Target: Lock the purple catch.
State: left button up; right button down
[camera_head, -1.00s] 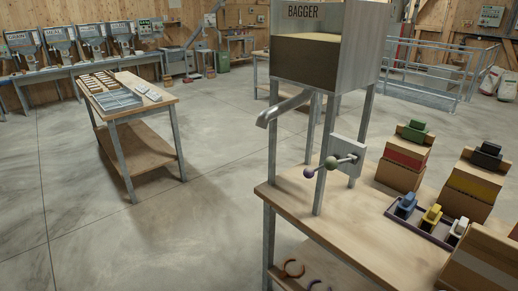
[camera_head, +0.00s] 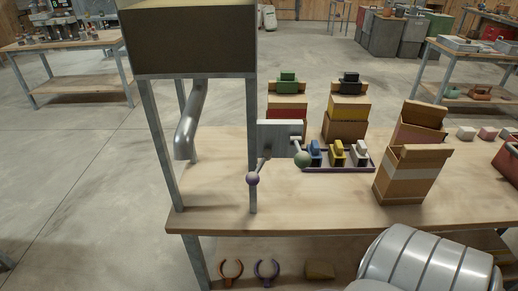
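A purple ball knob (camera_head: 252,179) sits on the end of a thin lever at the front of the bagger stand. A purple open ring (camera_head: 267,272) lies on the lower shelf beside an orange open ring (camera_head: 231,273). I cannot tell whether the purple knob is the catch or which position is locked. Neither of my grippers shows.
The bagger (camera_head: 190,40) stands on the wooden table (camera_head: 215,205), its spout (camera_head: 190,125) at left. Behind the levers is a tray (camera_head: 340,168) with blue, yellow and white clips. An open cardboard box (camera_head: 408,174) stands right of it. The table front below the levers is clear.

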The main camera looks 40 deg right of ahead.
aim_at(251, 179)
jog(key=i+j+z, duration=0.2)
jog(key=j+z, duration=0.15)
jog(key=i+j+z, duration=0.2)
jog(key=j+z, duration=0.15)
jog(key=i+j+z, duration=0.1)
jog(key=j+z, duration=0.25)
jog(key=j, duration=0.1)
